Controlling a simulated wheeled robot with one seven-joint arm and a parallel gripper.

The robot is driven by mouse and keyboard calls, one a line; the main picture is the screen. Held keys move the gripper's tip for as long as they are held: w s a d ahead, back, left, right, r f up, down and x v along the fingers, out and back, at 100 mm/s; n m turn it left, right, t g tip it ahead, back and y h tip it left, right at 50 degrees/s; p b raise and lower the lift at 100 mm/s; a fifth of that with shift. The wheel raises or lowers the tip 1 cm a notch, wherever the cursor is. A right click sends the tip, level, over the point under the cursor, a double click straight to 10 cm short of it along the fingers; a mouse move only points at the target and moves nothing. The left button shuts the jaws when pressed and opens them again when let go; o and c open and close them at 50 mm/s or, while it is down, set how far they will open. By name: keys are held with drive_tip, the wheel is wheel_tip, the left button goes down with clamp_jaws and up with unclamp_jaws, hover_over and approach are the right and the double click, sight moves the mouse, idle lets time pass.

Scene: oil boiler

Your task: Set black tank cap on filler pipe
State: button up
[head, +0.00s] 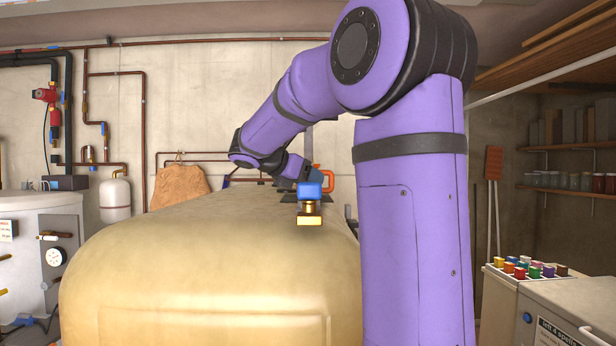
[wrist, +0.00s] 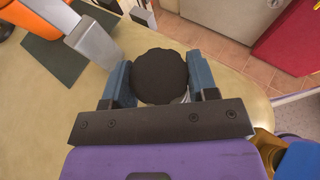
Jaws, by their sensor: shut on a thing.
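The black tank cap (wrist: 160,76) is round with a scalloped edge. In the wrist view it sits between the two blue-grey fingers of my gripper (wrist: 159,65), which is shut on it. A small light grey part shows just below the cap's right edge; I cannot tell whether it is the filler pipe or whether the cap touches it. The cap is over the top of the beige tank (wrist: 232,86). In the head view my gripper (head: 293,168) is low over the far part of the tank (head: 200,270); the cap is not discernible there.
A brass fitting with a blue top (head: 311,204) stands on the tank in front of my gripper. A shelf with jars (head: 570,181) is at right.

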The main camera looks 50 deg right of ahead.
drive_tip(key=shift+f, duration=0.65)
drive_tip(key=o, duration=1)
drive_tip(key=v, duration=1)
drive_tip(key=shift+a, duration=0.4)
drive_tip(key=shift+w+r, duration=0.1)
